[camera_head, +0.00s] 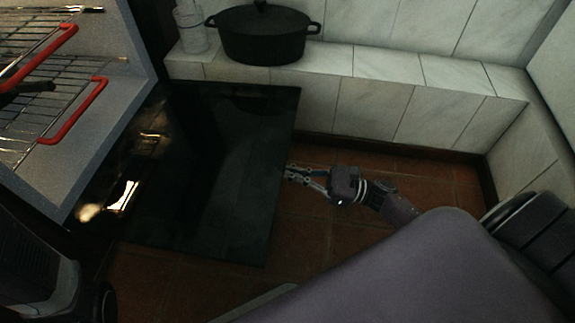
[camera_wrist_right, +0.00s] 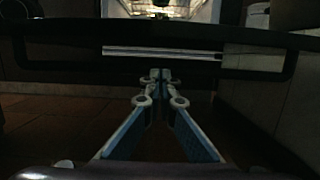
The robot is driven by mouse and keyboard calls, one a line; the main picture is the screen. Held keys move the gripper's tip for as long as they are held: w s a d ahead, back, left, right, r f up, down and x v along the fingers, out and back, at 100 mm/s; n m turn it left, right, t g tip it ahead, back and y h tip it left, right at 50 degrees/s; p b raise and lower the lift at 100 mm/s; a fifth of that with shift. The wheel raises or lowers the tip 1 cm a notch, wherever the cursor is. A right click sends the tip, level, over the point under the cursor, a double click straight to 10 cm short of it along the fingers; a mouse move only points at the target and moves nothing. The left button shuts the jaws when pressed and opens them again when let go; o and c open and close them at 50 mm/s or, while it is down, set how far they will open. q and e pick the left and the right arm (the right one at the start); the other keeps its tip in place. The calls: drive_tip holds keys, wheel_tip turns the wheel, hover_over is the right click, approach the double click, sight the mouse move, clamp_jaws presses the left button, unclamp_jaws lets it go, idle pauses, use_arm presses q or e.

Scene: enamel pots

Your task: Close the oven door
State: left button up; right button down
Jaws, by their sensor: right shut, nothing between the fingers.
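The oven door (camera_head: 225,165) is a dark glossy panel, swung down and open, lying out from the oven (camera_head: 95,140) at the left of the head view. My right gripper (camera_head: 290,172) is at the door's outer right edge, with its fingers shut and empty. I cannot tell whether the fingertips touch the door. In the right wrist view, the shut fingertips (camera_wrist_right: 158,74) point at the dark door edge (camera_wrist_right: 60,66), which spans the picture. The lit oven cavity shows behind it.
Wire racks with red grips (camera_head: 75,112) sit in the oven. A black lidded pot (camera_head: 262,35) and a clear glass jar (camera_head: 191,28) stand on the tiled ledge (camera_head: 385,68) behind the door.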

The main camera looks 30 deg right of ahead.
drive_tip(key=shift+r, duration=1.55)
drive_tip(key=shift+r, duration=0.1)
